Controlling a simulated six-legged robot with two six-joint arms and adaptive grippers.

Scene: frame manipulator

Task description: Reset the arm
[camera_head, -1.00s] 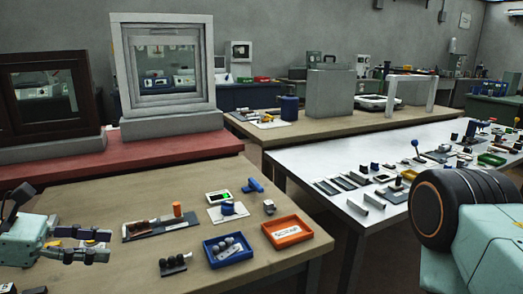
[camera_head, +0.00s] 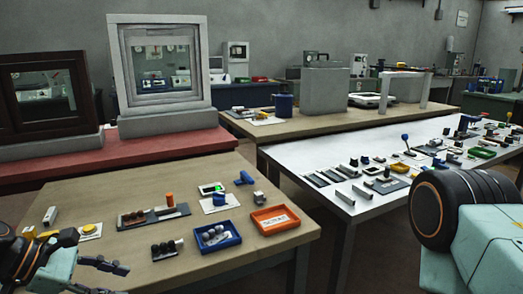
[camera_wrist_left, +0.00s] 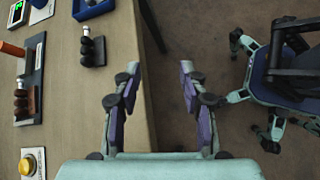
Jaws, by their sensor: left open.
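My left gripper (camera_head: 122,268) is at the lower left of the head view, beside the near part of the wooden table. In the left wrist view its two fingers (camera_wrist_left: 158,76) are spread apart with nothing between them. One finger is by the table edge and the other is over the floor. My right arm shows at the right of the head view, but its gripper is out of view.
The wooden table (camera_head: 95,200) holds an orange scrap tray (camera_head: 290,222), a blue tray (camera_head: 236,242), a dark rack of knobs (camera_head: 167,250) and a yellow button (camera_head: 91,227). A white table (camera_head: 290,160) stands at right. Floor shows beside the edge (camera_wrist_left: 220,30).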

